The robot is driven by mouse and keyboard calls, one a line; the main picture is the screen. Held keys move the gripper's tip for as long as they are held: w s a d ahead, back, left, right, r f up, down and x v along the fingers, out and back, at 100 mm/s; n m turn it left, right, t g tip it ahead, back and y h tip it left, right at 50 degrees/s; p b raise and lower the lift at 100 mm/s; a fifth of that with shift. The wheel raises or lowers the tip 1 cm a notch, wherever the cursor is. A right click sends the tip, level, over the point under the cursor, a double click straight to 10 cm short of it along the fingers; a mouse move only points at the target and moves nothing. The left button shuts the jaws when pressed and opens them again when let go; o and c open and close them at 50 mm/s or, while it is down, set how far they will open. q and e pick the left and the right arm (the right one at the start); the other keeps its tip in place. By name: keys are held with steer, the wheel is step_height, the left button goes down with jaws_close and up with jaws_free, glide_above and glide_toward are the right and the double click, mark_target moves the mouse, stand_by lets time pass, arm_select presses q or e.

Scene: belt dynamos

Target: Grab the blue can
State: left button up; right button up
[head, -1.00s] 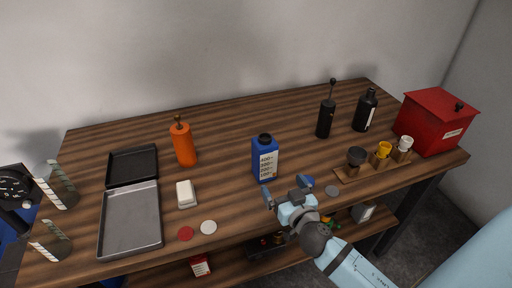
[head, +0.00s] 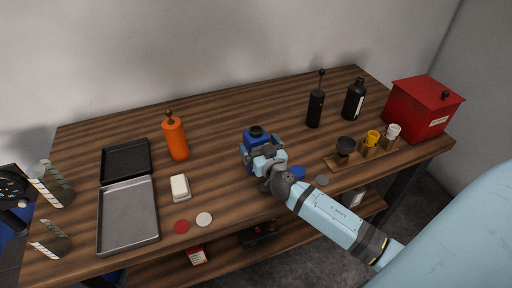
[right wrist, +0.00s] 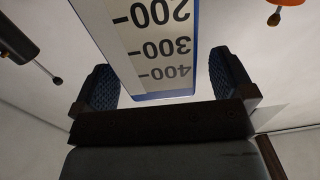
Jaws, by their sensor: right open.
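The blue can (head: 256,134) stands upright on the wooden table, with a dark cap and a white label. In the right wrist view the can (right wrist: 150,45) shows a white scale with black numbers, upside down, between two dark blue ribbed pads. My right gripper (head: 262,152) is open at the can's front, one finger on each side. The wrist view shows a gap at the right pad; contact at the left one is hard to judge. The gripper hides the can's lower front in the head view. My left gripper is not clearly seen.
An orange bottle (head: 175,138) and white block (head: 180,187) stand left of the can, near two trays (head: 128,238). Black bottles (head: 355,99), a wooden rack (head: 366,153) and a red box (head: 422,108) are at right. Striped, partly clear pieces (head: 50,240) stand at the left edge.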

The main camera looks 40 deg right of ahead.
steer(key=w, duration=0.2)
steer(key=shift+w+d, duration=0.35)
steer(key=shift+w, duration=0.05)
steer(key=c, duration=1.2)
steer(key=shift+r, duration=0.1)
